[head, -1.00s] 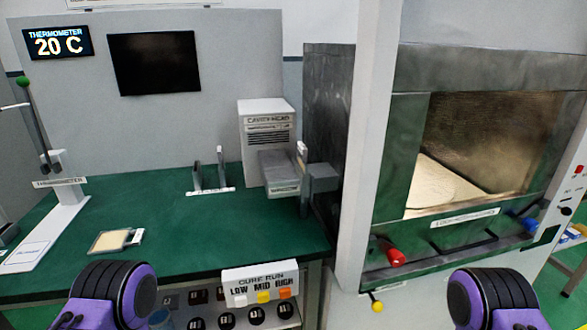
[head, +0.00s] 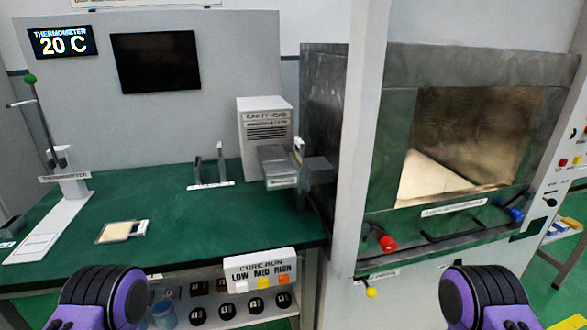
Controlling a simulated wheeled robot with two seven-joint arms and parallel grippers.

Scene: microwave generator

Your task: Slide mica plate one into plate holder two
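A flat beige plate with a grey handle-like end (head: 120,232) lies on the green bench top at left; I take it for a mica plate, but no number is readable on it. A small stand with two grey uprights on a white labelled base (head: 211,186) stands farther back on the bench, and its label is too small to read. It may be a plate holder; I cannot tell which one. Nothing shows between its uprights. Purple and black parts of my two arms show at the bottom edge, but neither gripper's fingers are in view.
A white cavity-head box (head: 266,115) stands at the bench's back right. A thermometer stand (head: 66,195) is at left. An open metal chamber (head: 465,145) is at right. The middle bench is clear.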

